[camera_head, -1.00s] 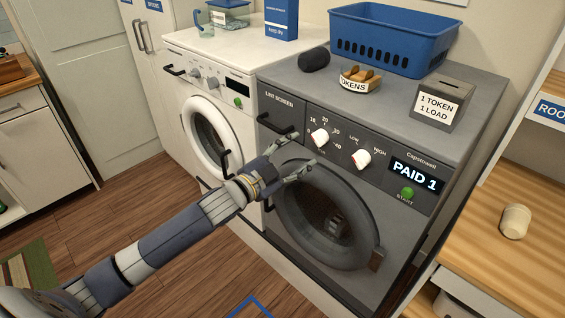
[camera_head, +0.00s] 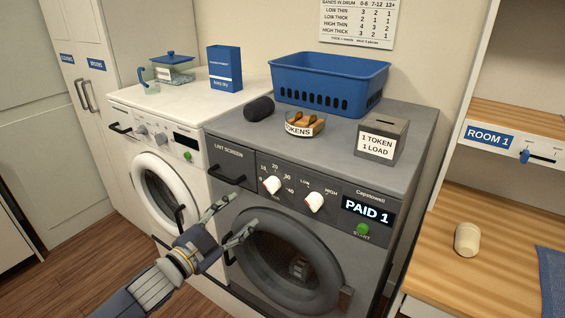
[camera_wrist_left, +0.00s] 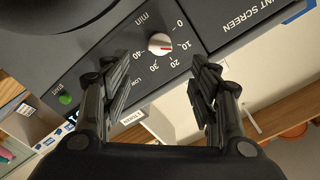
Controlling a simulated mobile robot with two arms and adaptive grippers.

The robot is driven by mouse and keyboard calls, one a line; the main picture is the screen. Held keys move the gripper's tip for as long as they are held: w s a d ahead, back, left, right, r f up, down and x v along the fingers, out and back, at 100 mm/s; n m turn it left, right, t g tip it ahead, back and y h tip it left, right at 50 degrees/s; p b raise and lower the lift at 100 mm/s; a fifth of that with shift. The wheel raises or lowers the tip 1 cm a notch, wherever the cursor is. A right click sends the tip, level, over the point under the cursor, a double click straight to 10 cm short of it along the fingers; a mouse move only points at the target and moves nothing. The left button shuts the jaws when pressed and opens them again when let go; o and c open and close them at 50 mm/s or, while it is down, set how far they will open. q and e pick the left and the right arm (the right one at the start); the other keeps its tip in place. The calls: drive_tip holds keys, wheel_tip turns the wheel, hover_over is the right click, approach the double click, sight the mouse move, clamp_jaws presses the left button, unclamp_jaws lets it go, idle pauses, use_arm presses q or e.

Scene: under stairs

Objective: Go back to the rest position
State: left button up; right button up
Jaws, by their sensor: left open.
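My left gripper (camera_head: 230,217) is open and empty in the head view, in front of the grey dryer (camera_head: 330,190), below its lint screen handle and to the left of its round door (camera_head: 288,262). In the left wrist view its two fingers (camera_wrist_left: 160,95) stand apart with nothing between them. A white dial (camera_wrist_left: 160,43) on the dryer panel shows beyond them. The dryer display (camera_head: 367,211) reads PAID 1. The dryer door looks closed. My right gripper is not in view.
A white washer (camera_head: 190,110) stands left of the dryer. On the dryer top are a blue basket (camera_head: 330,80), a tokens bowl (camera_head: 304,126), a dark roll (camera_head: 259,108) and a token box (camera_head: 382,139). A cup (camera_head: 467,240) lies on the wooden shelf at right.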

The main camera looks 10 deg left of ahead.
use_arm(q)
drive_tip(key=a+f+n+g+y, duration=0.2)
drive_tip(key=a+f, duration=0.2)
drive_tip(key=f, duration=0.6)
drive_tip(key=a+f+n+g+y, duration=0.1)
drive_tip(key=a+f+n+y, duration=0.15)
drive_tip(key=f, duration=0.85)
drive_tip(key=s+a+f+n+g+y, duration=0.15)
drive_tip(key=s+f, duration=0.25)
drive_tip(key=f, duration=0.4)
drive_tip(key=s+a+f+n+g, duration=0.1)
drive_tip(key=s+f+g, duration=0.1)
drive_tip(key=s+f, duration=0.5)
drive_tip(key=s+d+f+n+g, duration=0.25)
drive_tip(key=s+f+g, duration=0.25)
drive_tip(key=s+f, duration=1.3)
drive_tip(key=s+d+f+g, duration=0.2)
drive_tip(key=s+f, duration=0.3)
drive_tip(key=s, duration=0.5)
drive_tip(key=s+d+f+g, duration=0.2)
drive_tip(key=s+d+f, duration=0.2)
drive_tip(key=s, duration=0.6)
drive_tip(key=shift+s+d+f, duration=0.15)
drive_tip(key=shift+d+f, duration=0.25)
drive_tip(key=shift+d, duration=0.15)
drive_tip(key=shift+g, duration=0.25)
